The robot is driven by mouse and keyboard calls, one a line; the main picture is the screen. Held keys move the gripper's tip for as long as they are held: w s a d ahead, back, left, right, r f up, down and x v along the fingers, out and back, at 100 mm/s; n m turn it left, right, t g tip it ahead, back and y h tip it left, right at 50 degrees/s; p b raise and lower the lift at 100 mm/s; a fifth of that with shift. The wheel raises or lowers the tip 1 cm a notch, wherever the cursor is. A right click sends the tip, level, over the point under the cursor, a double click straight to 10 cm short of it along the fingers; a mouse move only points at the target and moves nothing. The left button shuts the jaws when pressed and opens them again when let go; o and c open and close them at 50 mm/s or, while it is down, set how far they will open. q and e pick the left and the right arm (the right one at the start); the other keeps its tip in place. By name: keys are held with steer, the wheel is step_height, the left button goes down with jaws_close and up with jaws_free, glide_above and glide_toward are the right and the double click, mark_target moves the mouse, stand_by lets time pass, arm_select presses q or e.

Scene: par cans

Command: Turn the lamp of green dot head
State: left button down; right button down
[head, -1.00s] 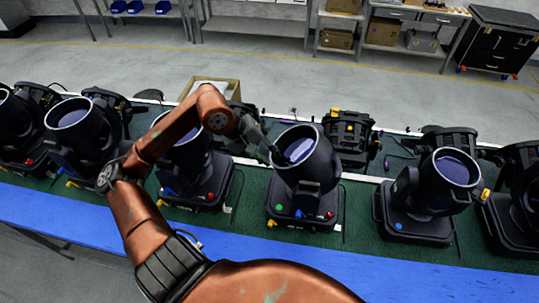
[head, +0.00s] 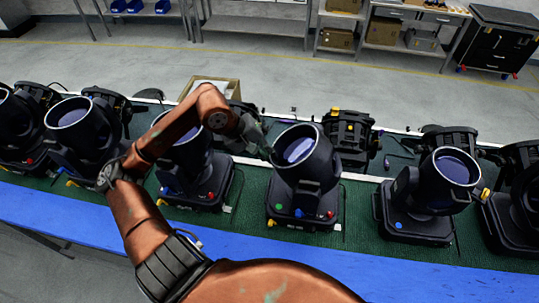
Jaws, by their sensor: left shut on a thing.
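The green dot head is a black moving-head light with a green dot (head: 279,207) at the left of its base front. Blue and red dots are also on that base. Its lamp (head: 318,165) is a wide black barrel tilted up, with a bluish lens facing up and left. My left gripper (head: 266,146) is at the left edge of the lamp's rim, shut on it. The fingertips are small and dark against the rim, so the exact grip is hard to see. My right gripper is not in view.
Similar heads stand in a row on the green mat (head: 255,230): one left with a blue dot (head: 171,192), one right with a blue dot (head: 399,225), more at both ends. Another unit (head: 350,135) stands behind. A cardboard box (head: 232,88) is beyond my arm.

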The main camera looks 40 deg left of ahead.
arm_select(q)
steer(key=shift+r, duration=0.1)
steer(key=shift+w+d+r+g+y, duration=0.1)
steer(key=shift+d+r+g+y, duration=0.15)
steer(key=shift+r, duration=0.2)
steer(key=shift+w+r+g+y, duration=0.1)
steer(key=shift+r+g+y, duration=0.05)
steer(key=shift+r+y, duration=0.25)
steer(key=shift+w+d+r+b, duration=0.15)
steer(key=shift+d+r+b, duration=0.1)
steer(key=shift+r+b, duration=0.15)
steer(key=r, duration=0.1)
steer(key=d+r, duration=0.1)
steer(key=r, duration=0.1)
steer(key=shift+w+d+b, duration=0.3)
steer(key=shift+w+d, duration=0.05)
steer(key=shift+w+d+r, duration=0.25)
steer(key=shift+d+r, duration=0.3)
steer(key=shift+d, duration=0.15)
